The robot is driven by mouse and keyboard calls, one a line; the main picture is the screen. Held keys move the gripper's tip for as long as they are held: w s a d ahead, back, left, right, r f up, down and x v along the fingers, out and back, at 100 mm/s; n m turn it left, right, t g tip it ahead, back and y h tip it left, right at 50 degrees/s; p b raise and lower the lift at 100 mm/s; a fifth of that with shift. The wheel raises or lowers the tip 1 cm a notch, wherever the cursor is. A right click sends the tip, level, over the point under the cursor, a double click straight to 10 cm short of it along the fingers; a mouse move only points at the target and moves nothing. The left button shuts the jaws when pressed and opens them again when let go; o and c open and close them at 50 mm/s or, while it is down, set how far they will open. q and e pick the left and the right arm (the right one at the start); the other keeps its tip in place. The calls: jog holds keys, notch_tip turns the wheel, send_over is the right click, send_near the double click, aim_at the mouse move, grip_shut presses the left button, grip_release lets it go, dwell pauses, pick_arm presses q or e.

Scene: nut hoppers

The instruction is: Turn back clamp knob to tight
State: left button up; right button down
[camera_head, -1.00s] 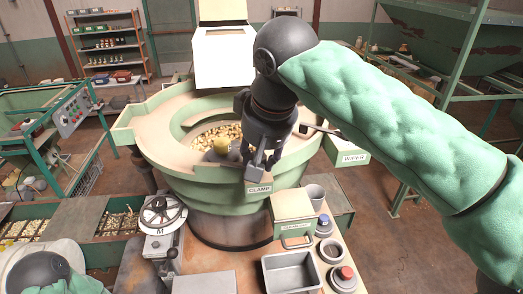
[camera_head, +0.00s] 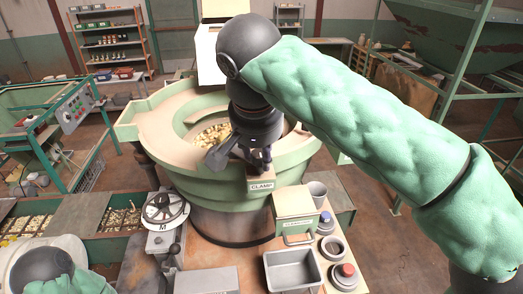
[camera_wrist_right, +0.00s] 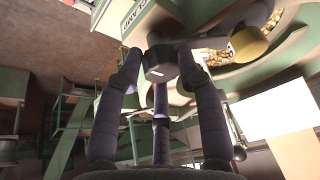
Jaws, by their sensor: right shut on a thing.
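The clamp knob (camera_wrist_right: 160,64) is a dark round knob with a short white mark on its face, in the wrist view. The fingers of my right gripper (camera_wrist_right: 162,72) are closed around it. In the head view my right gripper (camera_head: 256,160) reaches down at the bowl's front rim, just above the CLAMP label (camera_head: 261,186), and hides the knob. The label also shows, turned, in the wrist view (camera_wrist_right: 137,12). My left gripper is out of view; only part of that arm shows at the lower left.
The green bowl feeder (camera_head: 290,165) holds nuts (camera_head: 212,134). In front are a green box (camera_head: 294,207), a grey tray (camera_head: 290,272), several cups and a handwheel (camera_head: 165,210).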

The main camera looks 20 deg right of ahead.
jog(key=shift+f, duration=0.2)
jog(key=c, duration=1.1)
grip_release()
jog(key=shift+o, duration=1.2)
jog(key=shift+w+a, duration=0.1)
jog(key=shift+w, duration=0.15)
jog(key=shift+r, duration=0.1)
jog(key=shift+s+r, duration=0.3)
jog(key=shift+r, duration=0.2)
jog(key=v, duration=0.6)
jog(key=shift+a+r, duration=0.2)
